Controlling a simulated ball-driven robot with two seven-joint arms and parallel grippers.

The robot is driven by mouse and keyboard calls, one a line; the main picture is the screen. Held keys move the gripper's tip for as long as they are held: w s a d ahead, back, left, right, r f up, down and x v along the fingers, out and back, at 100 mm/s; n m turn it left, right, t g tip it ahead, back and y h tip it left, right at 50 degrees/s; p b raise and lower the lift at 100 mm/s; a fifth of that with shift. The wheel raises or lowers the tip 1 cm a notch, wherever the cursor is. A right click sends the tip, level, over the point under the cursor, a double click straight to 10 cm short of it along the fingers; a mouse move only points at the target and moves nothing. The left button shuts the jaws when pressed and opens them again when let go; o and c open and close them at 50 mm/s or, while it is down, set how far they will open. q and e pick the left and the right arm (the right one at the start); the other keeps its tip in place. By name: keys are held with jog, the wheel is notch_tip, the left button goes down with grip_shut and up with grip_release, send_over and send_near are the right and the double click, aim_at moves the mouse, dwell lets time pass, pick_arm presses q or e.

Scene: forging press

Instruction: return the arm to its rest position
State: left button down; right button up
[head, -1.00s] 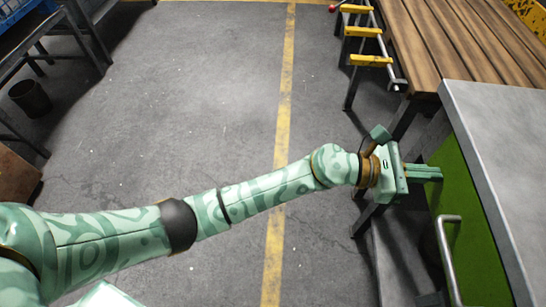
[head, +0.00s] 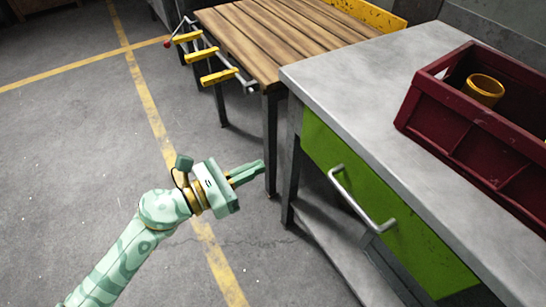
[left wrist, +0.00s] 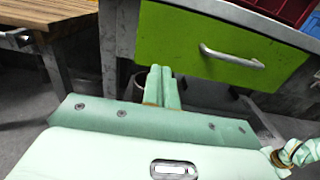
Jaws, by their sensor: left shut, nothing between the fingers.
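My left arm reaches in from the lower left of the head view. Its gripper (head: 247,172) is shut and empty, with the fingers pointing right. It hangs over the open floor, to the left of the green drawer (head: 376,204) and apart from it. In the left wrist view the shut fingers (left wrist: 162,86) point toward the green drawer (left wrist: 185,45), which is closed or nearly so. My right gripper does not show clearly in any view.
A metal-topped bench (head: 365,78) holds a dark red crate (head: 470,130) with a yellow cylinder (head: 484,88) in it. The drawer's bar handle (head: 352,200) sticks out. Floor on the left is clear.

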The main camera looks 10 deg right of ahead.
pick_arm(q)
jog(key=shift+s+a, duration=0.15)
jog(key=shift+a, duration=0.35)
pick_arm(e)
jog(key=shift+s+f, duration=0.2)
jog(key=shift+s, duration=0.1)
